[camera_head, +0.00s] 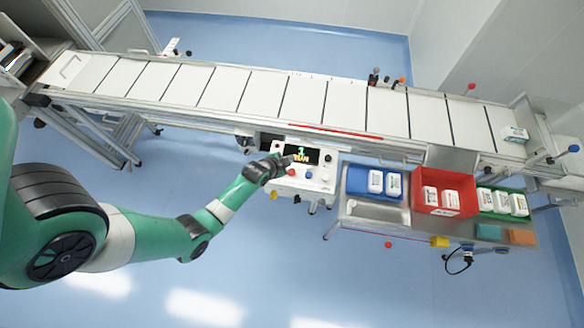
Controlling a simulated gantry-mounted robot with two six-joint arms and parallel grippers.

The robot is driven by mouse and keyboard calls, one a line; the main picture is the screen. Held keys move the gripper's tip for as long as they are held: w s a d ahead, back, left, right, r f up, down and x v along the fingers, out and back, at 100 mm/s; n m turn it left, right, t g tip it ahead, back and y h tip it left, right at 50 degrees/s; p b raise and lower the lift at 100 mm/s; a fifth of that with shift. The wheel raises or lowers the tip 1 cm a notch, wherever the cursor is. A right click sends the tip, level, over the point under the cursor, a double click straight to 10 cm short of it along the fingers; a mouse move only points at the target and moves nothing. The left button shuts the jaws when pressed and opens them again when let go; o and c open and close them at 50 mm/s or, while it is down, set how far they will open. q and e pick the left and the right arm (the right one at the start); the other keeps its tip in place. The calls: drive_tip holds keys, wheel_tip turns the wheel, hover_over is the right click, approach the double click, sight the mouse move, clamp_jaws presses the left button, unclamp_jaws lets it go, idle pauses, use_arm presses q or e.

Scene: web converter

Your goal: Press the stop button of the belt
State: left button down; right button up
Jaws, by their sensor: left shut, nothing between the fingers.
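A white control panel (319,178) with a small lit display (302,154) is mounted at the near side of the belt (260,93). A red button (291,171) and a blue button (309,174) sit on the panel below the display, with other small controls around them. No label shows which one is the stop button. My left gripper (287,161) is shut and empty. Its fingertips are over the left part of the panel, close to the red button; I cannot tell whether they touch it. My right gripper is out of view.
To the right of the panel a metal shelf (375,217) holds a blue bin (352,184), a red bin (421,181) and a green bin (518,190) with white packs in them. A white pack (515,134) lies on the belt's right end.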

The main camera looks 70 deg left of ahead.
use_arm(q)
drive_tip(key=b, duration=0.7)
approach(293, 170)
drive_tip(key=w+a+f, duration=0.2)
drive_tip(key=w, duration=0.1)
drive_tip(key=w+a, duration=0.1)
drive_tip(key=shift+w+f, duration=0.15)
drive_tip(key=shift+f, duration=0.25)
idle(0.8)
drive_tip(key=shift+f+b, duration=0.3)
drive_tip(key=shift+f, duration=0.1)
drive_tip(key=shift+f+b, duration=0.55)
drive_tip(key=shift+f, duration=0.1)
idle(0.6)
drive_tip(key=shift+r, duration=0.15)
drive_tip(key=shift+r+p, duration=0.95)
drive_tip(key=shift+p, duration=0.1)
wheel_tip(293, 170, up, 5)
drive_tip(key=p, duration=0.5)
drive_tip(key=shift+r, duration=0.1)
